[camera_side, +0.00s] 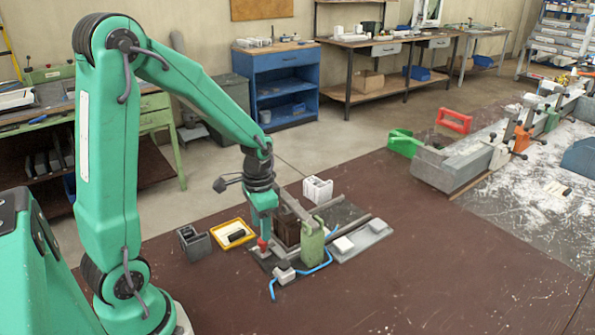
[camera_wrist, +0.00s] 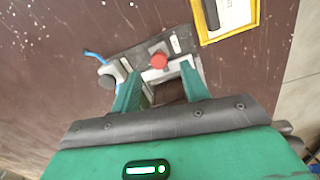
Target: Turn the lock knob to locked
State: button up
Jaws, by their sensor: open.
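The lock knob looks to be the small red knob (camera_side: 262,245) on the clamp fixture, just below my gripper (camera_side: 263,222) in the side view. In the wrist view the round red knob (camera_wrist: 159,61) sits on a light plate, just beyond the fingertips and roughly in line with the gap between them. My gripper (camera_wrist: 162,84) is open, with a green finger on each side and nothing visibly held. I cannot tell whether a finger touches the knob. Its locked or unlocked marking is too small to read.
A green post (camera_side: 311,245) and blue hose (camera_side: 303,273) stand right of the knob. A yellow tray (camera_side: 232,234) and dark box (camera_side: 194,243) lie to the left, a white block (camera_side: 318,189) behind. The front of the brown table (camera_side: 400,265) is clear.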

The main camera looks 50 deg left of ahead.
jog(key=shift+r, duration=2.1)
jog(key=s+d+r+n+t, duration=0.1)
jog(key=s+d+r+t, duration=0.2)
jog(key=r, duration=0.3)
jog(key=s+d+r+n+t, duration=0.1)
jog(key=s+d+r+t, duration=0.1)
jog(key=s+d+r, duration=0.3)
jog(key=shift+s+d+r+t, duration=0.4)
jog(key=shift+s+r, duration=0.2)
jog(key=shift+r, duration=0.25)
